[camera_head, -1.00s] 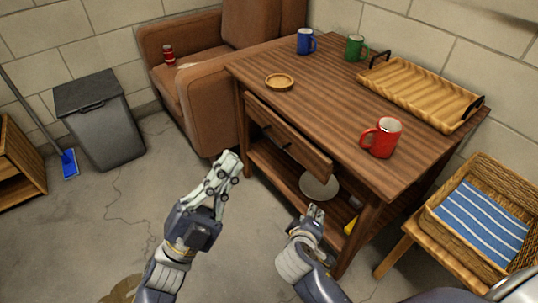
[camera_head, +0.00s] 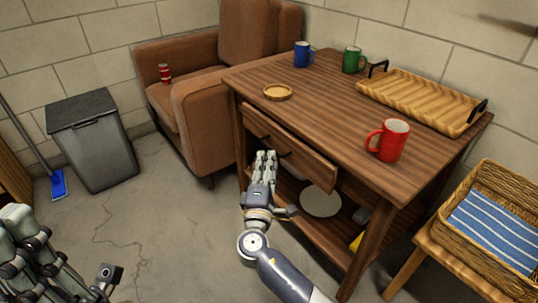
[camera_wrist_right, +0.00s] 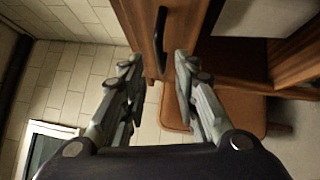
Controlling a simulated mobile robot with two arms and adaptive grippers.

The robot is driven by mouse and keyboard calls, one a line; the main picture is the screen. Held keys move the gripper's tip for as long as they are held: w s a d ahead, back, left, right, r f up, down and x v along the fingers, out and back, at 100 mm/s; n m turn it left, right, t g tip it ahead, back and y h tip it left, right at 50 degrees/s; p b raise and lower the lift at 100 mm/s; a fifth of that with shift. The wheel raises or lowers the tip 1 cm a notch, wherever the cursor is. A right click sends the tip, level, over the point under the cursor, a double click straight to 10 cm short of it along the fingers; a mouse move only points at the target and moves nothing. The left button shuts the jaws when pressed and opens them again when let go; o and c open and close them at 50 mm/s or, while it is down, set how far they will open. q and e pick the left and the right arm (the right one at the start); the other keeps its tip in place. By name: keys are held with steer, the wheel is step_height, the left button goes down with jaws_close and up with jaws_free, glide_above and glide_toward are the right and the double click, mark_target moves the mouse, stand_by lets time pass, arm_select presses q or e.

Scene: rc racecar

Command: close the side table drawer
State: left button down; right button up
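The side table (camera_head: 330,95) is dark striped wood. Its drawer (camera_head: 315,165) stands out from the table's front, partly open. My right gripper (camera_head: 265,158) is in front of the drawer and overlaps the left part of its front in the head view. In the right wrist view the gripper (camera_wrist_right: 158,65) is open, its fingers apart with nothing between them. The drawer's dark handle (camera_wrist_right: 160,35) shows just beyond the fingertips; contact cannot be told. My left gripper (camera_head: 45,255) is at the lower left, away from the table, its opening unclear.
On the tabletop are a red mug (camera_head: 390,141), a blue mug (camera_head: 303,54), a green mug (camera_head: 352,60), a round wooden dish (camera_head: 278,92) and a wooden tray (camera_head: 420,99). A brown armchair (camera_head: 190,110) stands left of the table, a wicker basket (camera_head: 510,190) right.

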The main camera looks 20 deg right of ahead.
steer(key=x, duration=0.4)
steer(key=shift+w+d+b, duration=0.2)
steer(key=shift+w+b, duration=0.15)
jaws_close()
